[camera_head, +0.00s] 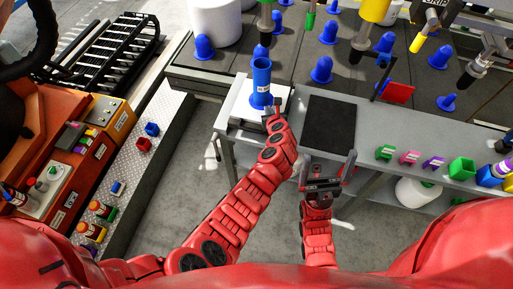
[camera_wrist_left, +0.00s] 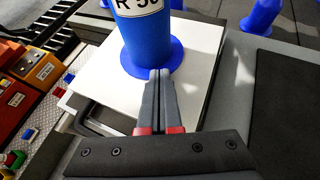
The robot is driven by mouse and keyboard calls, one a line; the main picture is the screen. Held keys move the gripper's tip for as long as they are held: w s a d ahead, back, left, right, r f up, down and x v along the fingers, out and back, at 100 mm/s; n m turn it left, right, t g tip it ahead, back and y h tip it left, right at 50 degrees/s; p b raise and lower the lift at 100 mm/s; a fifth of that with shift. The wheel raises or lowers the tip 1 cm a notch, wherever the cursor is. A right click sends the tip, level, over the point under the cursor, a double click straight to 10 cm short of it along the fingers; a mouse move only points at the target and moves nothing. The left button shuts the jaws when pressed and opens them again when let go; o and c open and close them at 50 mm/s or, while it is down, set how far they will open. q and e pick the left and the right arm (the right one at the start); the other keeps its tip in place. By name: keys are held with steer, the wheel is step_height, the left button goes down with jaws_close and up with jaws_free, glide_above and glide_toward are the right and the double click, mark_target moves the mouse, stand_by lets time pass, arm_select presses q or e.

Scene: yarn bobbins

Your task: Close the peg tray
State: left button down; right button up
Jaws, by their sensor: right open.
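A white tray (camera_head: 237,108) carries an upright blue peg (camera_head: 261,80) with a round flange at its foot. In the left wrist view the white tray (camera_wrist_left: 200,62) shows a dark handle (camera_wrist_left: 88,122) along its near left edge, and the blue peg (camera_wrist_left: 147,40) bears a label partly cut off. My left gripper (camera_head: 270,111) is at the near side of the peg. Its fingers (camera_wrist_left: 160,73) are together with nothing seen between them, in front of the flange; I cannot tell whether they touch it. My right gripper (camera_head: 328,158) is open and empty, lower right of the tray.
A dark mat (camera_head: 329,124) lies right of the tray on the grey bench (camera_head: 375,137). Small coloured holders (camera_head: 410,157) stand further right. Behind is a dark surface with several blue pegs (camera_head: 322,70). An orange control console (camera_head: 60,165) is at the left.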

mark_target(269, 100)
arm_select(q)
steer(key=shift+w+d+f+b, duration=0.1)
steer(key=shift+w+d+b, duration=0.2)
steer(key=shift+w, duration=0.55)
steer(key=shift+w+d+b, duration=0.2)
steer(key=shift+w+b, duration=0.1)
steer(key=shift+w, duration=0.55)
steer(key=shift+s+d+r+p, duration=0.1)
steer(key=shift+s+r+p, duration=0.2)
steer(key=shift+p, duration=0.25)
steer(key=p+v, duration=1)
steer(key=v, duration=0.1)
steer(key=shift+s+p, duration=0.2)
steer(key=shift+p, duration=0.1)
steer(key=shift+f, duration=0.1)
